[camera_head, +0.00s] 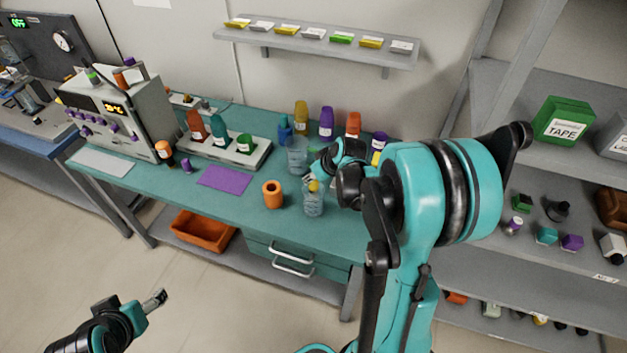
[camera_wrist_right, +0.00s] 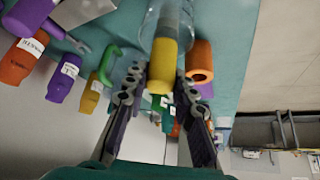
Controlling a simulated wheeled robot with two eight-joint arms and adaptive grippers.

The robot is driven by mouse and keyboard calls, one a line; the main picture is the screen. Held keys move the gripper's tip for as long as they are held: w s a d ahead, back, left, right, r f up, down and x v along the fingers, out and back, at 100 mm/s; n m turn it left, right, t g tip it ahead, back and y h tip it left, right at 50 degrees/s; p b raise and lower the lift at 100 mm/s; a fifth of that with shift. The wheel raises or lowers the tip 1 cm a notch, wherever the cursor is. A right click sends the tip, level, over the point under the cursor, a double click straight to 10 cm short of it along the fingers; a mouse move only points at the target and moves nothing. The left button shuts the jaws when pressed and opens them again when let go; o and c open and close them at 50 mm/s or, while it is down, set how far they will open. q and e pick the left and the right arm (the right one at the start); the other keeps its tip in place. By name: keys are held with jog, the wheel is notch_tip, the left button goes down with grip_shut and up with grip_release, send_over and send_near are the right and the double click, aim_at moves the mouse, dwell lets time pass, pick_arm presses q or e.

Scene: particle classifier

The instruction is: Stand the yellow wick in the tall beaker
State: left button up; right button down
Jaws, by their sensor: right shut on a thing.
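The yellow wick (camera_head: 314,186) is between the fingers of my right gripper (camera_head: 311,180), which is shut on it. In the right wrist view the wick (camera_wrist_right: 163,62) shows between the fingertips (camera_wrist_right: 160,85), in line with a clear vessel (camera_wrist_right: 166,20). In the head view this clear vessel (camera_head: 313,204) stands upright near the table's front edge, just under the wick. I cannot tell whether the wick's lower end is inside it. A larger clear beaker (camera_head: 297,157) stands behind. My left gripper (camera_head: 155,300) is away from the table at lower left; its finger gap is unclear.
An orange ring-shaped cylinder (camera_head: 272,194) stands left of the clear vessel. A purple mat (camera_head: 223,178) lies further left. Several coloured bottles (camera_head: 326,122) stand at the back. A bottle rack (camera_head: 225,150) and an instrument (camera_head: 118,112) fill the left side.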

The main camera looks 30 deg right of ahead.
jog(key=shift+w+f, duration=0.1)
jog(key=shift+f, duration=0.3)
jog(key=shift+f, duration=0.15)
jog(key=shift+f+b, duration=0.45)
jog(key=shift+b, duration=0.1)
jog(key=c, duration=1.3)
grip_release()
jog(key=shift+o, duration=0.2)
jog(key=shift+r, duration=0.1)
